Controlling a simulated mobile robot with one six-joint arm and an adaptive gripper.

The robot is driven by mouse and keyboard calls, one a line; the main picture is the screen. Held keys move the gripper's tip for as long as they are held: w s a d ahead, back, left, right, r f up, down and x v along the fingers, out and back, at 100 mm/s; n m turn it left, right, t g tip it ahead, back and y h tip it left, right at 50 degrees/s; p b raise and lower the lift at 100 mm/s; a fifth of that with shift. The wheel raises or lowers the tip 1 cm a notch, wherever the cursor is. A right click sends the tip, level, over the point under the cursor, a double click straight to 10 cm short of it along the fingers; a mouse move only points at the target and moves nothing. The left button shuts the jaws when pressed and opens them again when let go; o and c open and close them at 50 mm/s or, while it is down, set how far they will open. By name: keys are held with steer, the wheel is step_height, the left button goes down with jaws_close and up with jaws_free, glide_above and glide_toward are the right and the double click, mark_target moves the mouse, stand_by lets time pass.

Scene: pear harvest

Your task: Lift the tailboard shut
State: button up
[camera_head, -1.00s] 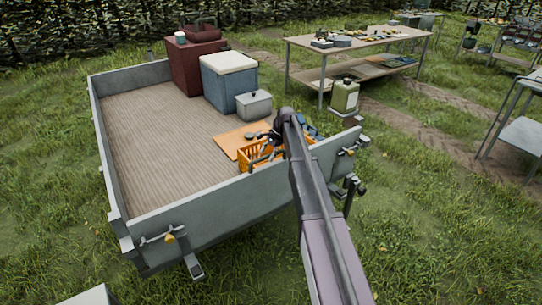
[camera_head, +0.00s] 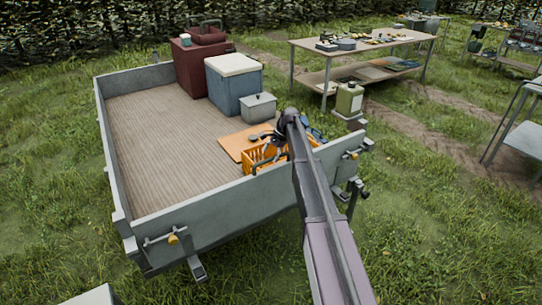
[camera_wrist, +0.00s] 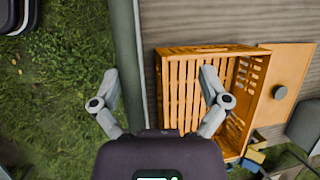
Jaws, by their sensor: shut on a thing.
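The tailboard (camera_head: 225,212) is the grey near wall of the trailer bed. It stands about upright, its top edge roughly level with the side walls. In the wrist view its edge (camera_wrist: 127,40) runs as a grey strip between my fingers, close to the left one. My gripper (camera_wrist: 159,82) is shut on the tailboard, with its fingers wide apart on either side of it. In the head view my gripper (camera_head: 258,155) is at the top edge, partly hidden by my arm. A latch with a yellow knob (camera_head: 173,239) is at the left corner; another (camera_head: 354,155) is at the right.
An orange crate (camera_wrist: 180,90) lies just inside the tailboard, under my right finger. A blue box (camera_head: 233,85), a dark red box (camera_head: 198,62) and a grey box (camera_head: 258,107) stand farther back. A green canister (camera_head: 349,99) stands beyond the right corner. Grass lies in front.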

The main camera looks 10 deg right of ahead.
steer(key=shift+w+r+p, duration=0.15)
steer(key=shift+w+r, duration=0.1)
steer(key=shift+w, duration=0.9)
steer(key=shift+w+r+p, duration=0.15)
steer(key=shift+w+r, duration=0.1)
steer(key=shift+w, duration=0.85)
steer(key=shift+o, duration=0.2)
steer(key=shift+r, duration=0.45)
steer(key=shift+w+f, duration=0.1)
steer(key=shift+w, duration=0.2)
steer(key=shift+c, duration=0.2)
steer(key=w+p, duration=0.2)
steer(key=w, duration=0.8)
steer(key=shift+w+d+r, duration=0.2)
steer(key=shift+d+r, duration=0.15)
steer(key=shift+r, duration=0.05)
steer(key=shift+s, duration=0.1)
